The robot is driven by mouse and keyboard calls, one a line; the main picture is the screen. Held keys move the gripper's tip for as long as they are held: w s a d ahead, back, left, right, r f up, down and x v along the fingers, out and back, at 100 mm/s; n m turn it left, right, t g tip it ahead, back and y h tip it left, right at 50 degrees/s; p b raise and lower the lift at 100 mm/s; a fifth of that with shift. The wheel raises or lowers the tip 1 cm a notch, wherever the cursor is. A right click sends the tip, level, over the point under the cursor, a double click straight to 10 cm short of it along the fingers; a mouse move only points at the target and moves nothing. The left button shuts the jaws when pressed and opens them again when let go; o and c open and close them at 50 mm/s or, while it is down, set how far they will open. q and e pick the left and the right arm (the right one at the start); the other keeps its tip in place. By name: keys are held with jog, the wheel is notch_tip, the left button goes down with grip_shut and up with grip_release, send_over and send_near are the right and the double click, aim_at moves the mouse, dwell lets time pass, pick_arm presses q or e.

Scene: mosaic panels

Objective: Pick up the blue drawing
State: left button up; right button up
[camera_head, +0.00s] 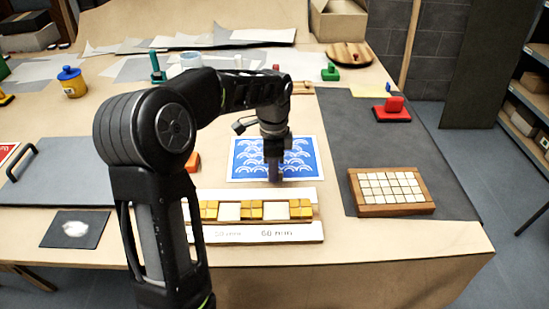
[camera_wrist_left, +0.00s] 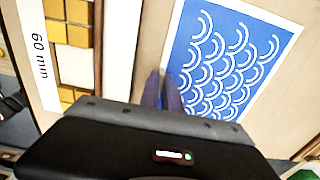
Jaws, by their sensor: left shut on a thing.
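The blue drawing (camera_head: 250,160) is a sheet with white wave arcs and a white border, at the middle of the table. It also shows in the left wrist view (camera_wrist_left: 225,60). My left gripper (camera_head: 275,176) points down at the drawing's near edge, and its fingers are closed on that edge. In the left wrist view the fingertips (camera_wrist_left: 162,88) are close together at the sheet's border. The sheet looks flat; I cannot tell whether any of it is off the table. My arm covers no more than part of it. My right gripper is not in view.
A wooden strip of yellow and cream tiles (camera_head: 230,211) lies just in front of the drawing, beside a white 60 mm strip (camera_head: 262,234). A tray of cream tiles (camera_head: 391,191) sits on the dark mat (camera_head: 365,130) at right. A red block (camera_head: 393,109) stands behind it.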

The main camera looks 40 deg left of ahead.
pick_arm(q)
grip_shut()
notch_tip(320, 180, up, 10)
dwell(0.7)
jog(key=shift+a, duration=0.1)
dwell(0.4)
